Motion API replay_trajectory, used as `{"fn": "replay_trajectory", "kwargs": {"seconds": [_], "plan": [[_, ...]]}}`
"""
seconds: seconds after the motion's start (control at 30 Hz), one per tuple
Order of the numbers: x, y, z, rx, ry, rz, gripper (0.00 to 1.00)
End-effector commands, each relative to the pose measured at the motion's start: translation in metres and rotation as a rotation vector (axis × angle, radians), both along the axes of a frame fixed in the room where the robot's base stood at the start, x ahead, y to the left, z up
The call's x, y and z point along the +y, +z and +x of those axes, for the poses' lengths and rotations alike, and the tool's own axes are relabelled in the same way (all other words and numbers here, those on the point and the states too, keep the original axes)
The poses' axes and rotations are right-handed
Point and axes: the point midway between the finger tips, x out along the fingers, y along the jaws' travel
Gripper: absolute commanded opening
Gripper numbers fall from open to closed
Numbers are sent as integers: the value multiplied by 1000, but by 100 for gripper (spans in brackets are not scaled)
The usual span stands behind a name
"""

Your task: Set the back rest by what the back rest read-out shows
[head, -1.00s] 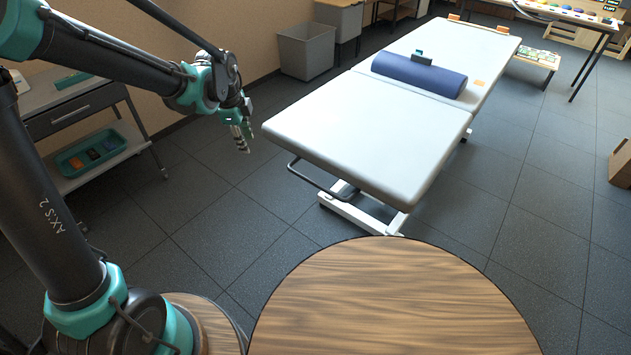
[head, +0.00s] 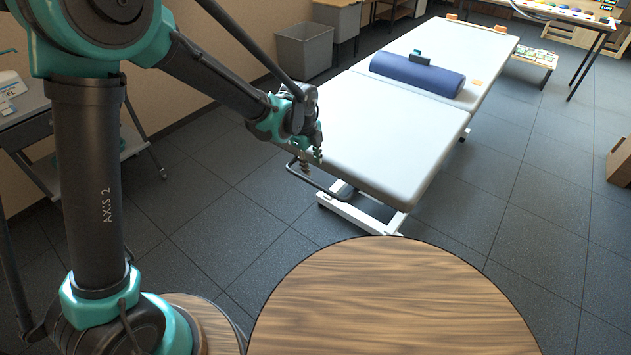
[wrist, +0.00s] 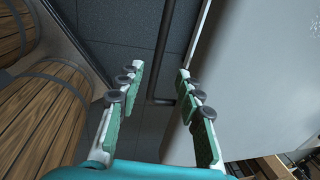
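The white padded couch (head: 380,135) stands flat in the head view, in two sections with a seam across it. Its underside or side fills the right of the wrist view (wrist: 245,80). A dark bar loop (head: 318,187) sticks out below its near left edge. The bar also shows in the wrist view (wrist: 160,50), beyond and between the fingertips, apart from them. My gripper (head: 311,160) is at the couch's near left edge, close to the bar. In the wrist view my gripper (wrist: 158,73) is open and empty. I cannot make out a back rest read-out.
A blue bolster (head: 415,75) with a small dark device (head: 419,58) lies on the couch. A round wooden top (head: 390,300) is in front. A grey bin (head: 304,50) stands behind, a trolley (head: 25,130) at left.

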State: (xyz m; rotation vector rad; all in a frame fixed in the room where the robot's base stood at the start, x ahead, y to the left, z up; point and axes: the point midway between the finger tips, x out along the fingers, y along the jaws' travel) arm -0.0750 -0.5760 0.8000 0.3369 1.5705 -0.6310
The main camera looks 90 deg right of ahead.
Motion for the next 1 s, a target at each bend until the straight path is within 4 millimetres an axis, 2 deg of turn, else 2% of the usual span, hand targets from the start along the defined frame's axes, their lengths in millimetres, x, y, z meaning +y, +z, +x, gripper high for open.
{"fn": "replay_trajectory", "kwargs": {"seconds": [0.03, 0.3, 0.5, 0.7, 1.0], "plan": [[-2, -10, -1, 0, 0, 0, 36], [-9, -57, -6, 0, 1, 0, 36], [-14, -84, -9, 0, 1, 0, 36], [-16, -97, -11, 0, 1, 0, 36], [-16, -99, -11, 0, 1, 0, 36]]}}
